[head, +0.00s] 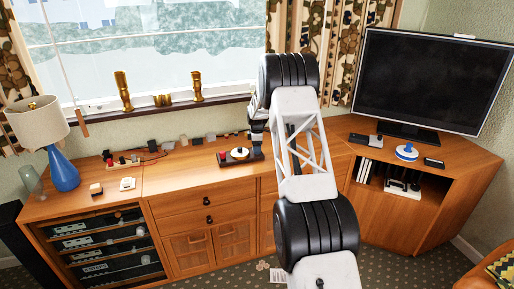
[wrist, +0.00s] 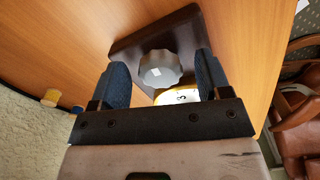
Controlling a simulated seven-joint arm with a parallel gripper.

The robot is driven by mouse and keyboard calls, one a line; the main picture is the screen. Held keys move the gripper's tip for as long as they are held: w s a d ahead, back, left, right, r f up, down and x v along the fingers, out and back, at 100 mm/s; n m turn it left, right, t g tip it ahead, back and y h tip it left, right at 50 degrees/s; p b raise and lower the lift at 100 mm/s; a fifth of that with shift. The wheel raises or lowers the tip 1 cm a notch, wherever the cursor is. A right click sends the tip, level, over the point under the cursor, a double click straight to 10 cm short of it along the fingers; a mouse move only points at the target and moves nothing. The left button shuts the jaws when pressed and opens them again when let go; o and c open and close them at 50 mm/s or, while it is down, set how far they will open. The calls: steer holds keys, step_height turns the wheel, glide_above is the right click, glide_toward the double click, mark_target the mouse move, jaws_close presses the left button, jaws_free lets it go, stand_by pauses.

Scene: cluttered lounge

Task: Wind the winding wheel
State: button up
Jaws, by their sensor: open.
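A grey scalloped knob (wrist: 160,69), which looks like the winding wheel, stands on a dark rectangular base (wrist: 130,47) in the wrist view. My gripper (wrist: 163,80) is open, with one blue-grey finger on each side of the knob. Gaps show between the knob and both fingers. A white and yellow dial with dark marks (wrist: 178,96) sits on the same base, partly hidden by my gripper. In the head view the dark base (head: 228,161) lies on the wooden sideboard with a white disc and a red part; my gripper (head: 256,145) is at its right end.
A television (head: 432,82) and a blue-white round object (head: 407,152) stand at right. Brass candlesticks (head: 123,91) line the windowsill.

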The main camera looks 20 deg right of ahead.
steer(key=c, duration=0.9)
steer(key=shift+c, duration=0.2)
steer(key=shift+m, duration=0.3)
steer(key=shift+a+m, duration=0.1)
steer(key=shift+m, duration=2.6)
steer(key=o, duration=0.9)
steer(key=shift+o, duration=0.2)
